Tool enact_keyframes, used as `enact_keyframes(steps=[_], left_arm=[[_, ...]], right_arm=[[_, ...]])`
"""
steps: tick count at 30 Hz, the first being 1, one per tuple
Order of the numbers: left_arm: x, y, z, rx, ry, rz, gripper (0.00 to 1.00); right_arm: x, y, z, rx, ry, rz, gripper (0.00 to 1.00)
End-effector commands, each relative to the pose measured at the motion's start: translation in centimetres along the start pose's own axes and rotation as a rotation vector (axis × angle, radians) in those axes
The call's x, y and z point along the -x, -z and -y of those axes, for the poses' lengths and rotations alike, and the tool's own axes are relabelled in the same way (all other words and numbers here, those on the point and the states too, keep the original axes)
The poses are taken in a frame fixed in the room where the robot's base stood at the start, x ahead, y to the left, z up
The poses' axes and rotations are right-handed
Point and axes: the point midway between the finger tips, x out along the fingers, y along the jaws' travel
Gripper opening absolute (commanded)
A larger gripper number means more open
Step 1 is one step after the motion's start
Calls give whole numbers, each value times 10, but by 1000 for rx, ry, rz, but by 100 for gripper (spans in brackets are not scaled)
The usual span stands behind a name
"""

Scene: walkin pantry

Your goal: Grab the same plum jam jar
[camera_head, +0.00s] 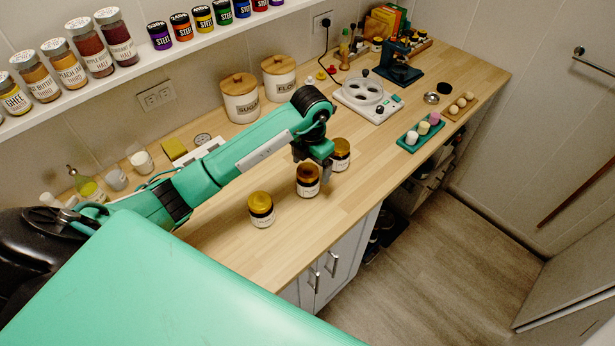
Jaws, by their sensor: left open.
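My left gripper (313,164) points down just above the middle jar, beside the far jar. It is open with nothing seen in it; its fingertips are partly hidden, and I cannot tell if it touches a lid. My right gripper is out of view.
A wall shelf (148,60) holds labelled jars and small coloured pots. Sugar (240,103) and flour (279,83) canisters stand behind my arm. A white scale-like device (366,104) and a green tray (421,134) lie further right. The counter's front edge is near the jars.

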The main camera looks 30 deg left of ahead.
Motion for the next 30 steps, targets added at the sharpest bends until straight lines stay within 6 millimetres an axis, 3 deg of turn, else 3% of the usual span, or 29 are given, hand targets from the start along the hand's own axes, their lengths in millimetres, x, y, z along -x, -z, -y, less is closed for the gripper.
enact_keyframes(steps=[6, 15, 23, 30], left_arm=[[-13, 2, -2, 1, 3, -3, 85], [-50, 4, -6, 0, 2, -1, 85], [-55, 4, -7, -1, 0, 1, 85], [-55, 4, -7, -1, 0, 1, 40]], right_arm=[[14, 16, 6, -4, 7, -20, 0], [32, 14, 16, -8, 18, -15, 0], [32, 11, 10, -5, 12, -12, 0], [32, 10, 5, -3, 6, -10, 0]])
